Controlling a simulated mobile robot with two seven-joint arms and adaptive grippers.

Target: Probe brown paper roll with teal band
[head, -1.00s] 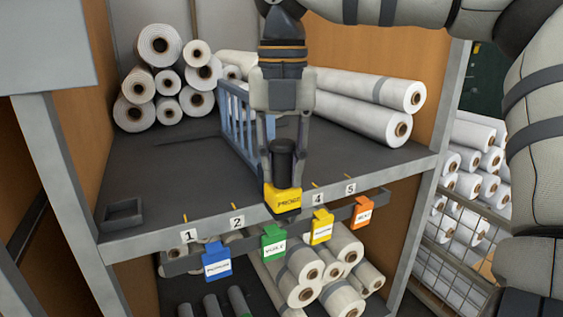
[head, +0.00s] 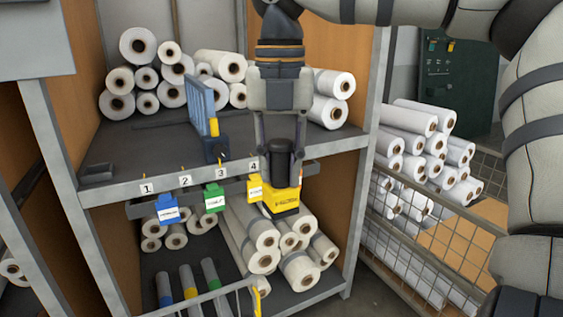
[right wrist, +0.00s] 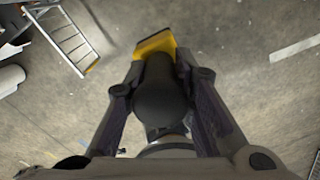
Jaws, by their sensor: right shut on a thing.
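My right gripper (head: 283,170) is shut on the black handle of a yellow and black probe (head: 284,199). The probe hangs upright in front of the shelf edge, near the label 4, and overlaps the yellow tag in the picture. In the right wrist view the black handle (right wrist: 160,95) sits between the fingers, its yellow head (right wrist: 156,42) beyond, over bare floor. I cannot make out a brown paper roll with a teal band among the rolls shown. My left gripper is not in view.
White rolls (head: 138,47) lie stacked on the upper shelf (head: 125,145), beside a blue rack (head: 200,105). More rolls (head: 262,235) lie below. Blue (head: 167,209), green (head: 214,198) and yellow (head: 254,189) tags hang at the edge. A wire cage (head: 430,230) of rolls stands right.

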